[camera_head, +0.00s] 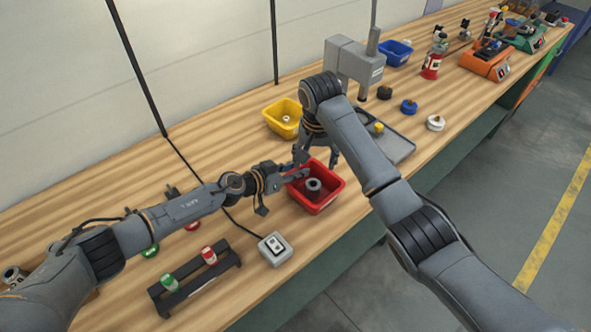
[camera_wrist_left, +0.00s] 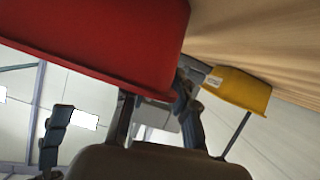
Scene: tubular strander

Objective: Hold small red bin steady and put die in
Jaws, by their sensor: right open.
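The small red bin (camera_head: 327,204) stands on the bench in the head view. A grey die with a dark hole (camera_head: 313,186) shows inside the bin. My left gripper (camera_head: 297,174) is at the bin's left rim; whether its fingers close on the rim cannot be made out. In the left wrist view the red bin (camera_wrist_left: 100,40) fills the upper left, close to the camera. My right gripper (camera_head: 318,156) is open, fingers pointing down, just above the bin's back side and apart from the die. Nothing shows between its fingers.
A yellow bin (camera_head: 273,118) with a small part in it stands behind; it also shows in the left wrist view (camera_wrist_left: 242,90). A grey press (camera_head: 352,62) and tray (camera_head: 398,148) are behind my right arm. A switch box (camera_head: 275,249) and a dark rack (camera_head: 195,279) stand in front.

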